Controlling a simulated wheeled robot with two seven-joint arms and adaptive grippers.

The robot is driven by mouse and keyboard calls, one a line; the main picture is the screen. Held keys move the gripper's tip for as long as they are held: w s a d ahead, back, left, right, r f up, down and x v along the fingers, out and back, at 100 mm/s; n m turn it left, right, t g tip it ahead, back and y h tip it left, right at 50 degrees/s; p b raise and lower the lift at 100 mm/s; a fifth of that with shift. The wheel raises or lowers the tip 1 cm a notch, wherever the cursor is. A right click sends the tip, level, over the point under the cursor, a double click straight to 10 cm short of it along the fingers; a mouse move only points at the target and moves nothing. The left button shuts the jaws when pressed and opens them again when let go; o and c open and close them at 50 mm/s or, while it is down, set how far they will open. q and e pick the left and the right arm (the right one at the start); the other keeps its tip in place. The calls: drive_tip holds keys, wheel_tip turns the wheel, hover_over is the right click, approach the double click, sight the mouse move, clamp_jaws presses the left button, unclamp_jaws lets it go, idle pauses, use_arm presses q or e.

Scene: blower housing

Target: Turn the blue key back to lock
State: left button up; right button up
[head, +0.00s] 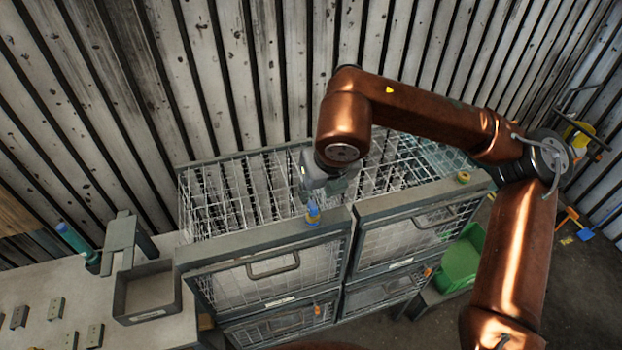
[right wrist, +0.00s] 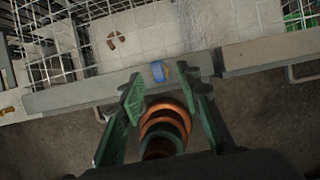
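The blue key (head: 312,210) sits on the top front rail of the left wire cage, with a bit of yellow at its base. In the right wrist view the blue key (right wrist: 158,71) shows just past the fingertips, roughly between them. My right gripper (head: 313,193) is close above the key, reaching down from my copper arm. In the right wrist view my right gripper (right wrist: 168,86) is open, with its green fingers apart and nothing between the tips. I cannot tell whether a finger touches the key. My left gripper is not in view.
A second cage with a yellow knob (head: 463,177) stands to the right. Cage handles (head: 273,266) stick out in front. A grey tray (head: 147,291) and a teal cylinder (head: 74,240) are on the left bench. A green bin (head: 461,262) stands at right. A slatted wall is behind.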

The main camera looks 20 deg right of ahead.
sight(313, 204)
drive_tip(key=shift+s+a+f, duration=0.1)
drive_tip(key=shift+s+f, duration=0.15)
drive_tip(key=shift+f, duration=0.25)
drive_tip(key=shift+s+f, duration=0.2)
drive_tip(key=shift+f, duration=0.25)
drive_tip(key=x, duration=0.1)
drive_tip(key=p+x, duration=0.1)
drive_tip(key=x, duration=0.1)
drive_tip(key=shift+w+a+r, duration=0.15)
drive_tip(key=shift+w+a, duration=0.05)
drive_tip(key=shift+w, duration=0.05)
drive_tip(key=shift+w+f, duration=0.75)
drive_tip(key=shift+f, duration=0.1)
drive_tip(key=shift+s, duration=0.35)
drive_tip(key=shift+w+f, duration=0.15)
drive_tip(key=shift+w, duration=0.1)
drive_tip(key=shift+c, duration=0.7)
drive_tip(key=shift+s, duration=0.2)
drive_tip(key=c, duration=0.5)
clamp_jaws()
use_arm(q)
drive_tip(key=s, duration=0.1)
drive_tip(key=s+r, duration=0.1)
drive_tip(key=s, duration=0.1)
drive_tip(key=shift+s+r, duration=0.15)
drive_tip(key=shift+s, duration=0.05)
